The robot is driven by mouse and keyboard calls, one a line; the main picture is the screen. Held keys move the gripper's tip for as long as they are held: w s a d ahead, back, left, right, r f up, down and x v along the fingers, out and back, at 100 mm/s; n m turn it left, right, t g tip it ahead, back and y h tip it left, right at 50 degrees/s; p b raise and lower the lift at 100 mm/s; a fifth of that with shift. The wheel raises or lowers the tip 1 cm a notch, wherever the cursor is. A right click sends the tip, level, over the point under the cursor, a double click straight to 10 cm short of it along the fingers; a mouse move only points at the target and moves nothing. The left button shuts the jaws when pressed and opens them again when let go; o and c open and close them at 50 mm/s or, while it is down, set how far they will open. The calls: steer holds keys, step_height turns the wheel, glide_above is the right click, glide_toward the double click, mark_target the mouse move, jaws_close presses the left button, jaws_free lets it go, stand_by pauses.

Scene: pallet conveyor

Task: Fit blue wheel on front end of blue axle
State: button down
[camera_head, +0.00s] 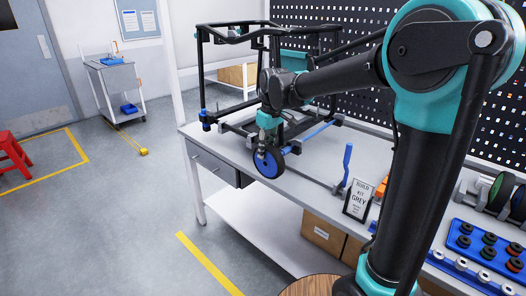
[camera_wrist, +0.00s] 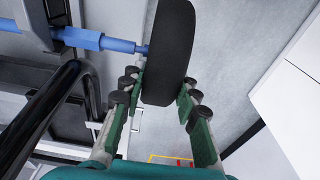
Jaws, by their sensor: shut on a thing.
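The blue wheel (camera_head: 268,163), with a black tyre and blue hub, is held upright by my gripper (camera_head: 262,143) near the bench's left front edge. In the wrist view, my gripper (camera_wrist: 161,92) is shut on the black tyre (camera_wrist: 170,50), one finger on each side. The blue axle (camera_head: 315,131) lies across a dark frame on the bench; it also shows in the wrist view (camera_wrist: 88,39). Its thin front tip points at the wheel's left face, at or very close to it. The hub and any contact with the tip are hidden in the wrist view.
A tall black frame (camera_head: 203,75) stands behind on the bench. A blue upright handle (camera_head: 347,163) and a "BUILD KIT GREY" sign (camera_head: 359,198) stand to the right. A blue parts tray (camera_head: 455,243) and a wheel rack (camera_head: 486,211) are at far right. Open floor lies left.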

steer(key=shift+w+d, duration=0.85)
steer(key=shift+w, duration=0.25)
steer(key=shift+w+d, duration=0.85)
steer(key=shift+w, duration=0.2)
steer(key=c, duration=1)
jaws_free()
steer(key=shift+c, duration=0.2)
step_height(320, 180, up, 12)
steer(key=d, duration=0.1)
steer(key=shift+s+d, duration=0.15)
steer(key=shift+s, duration=0.3)
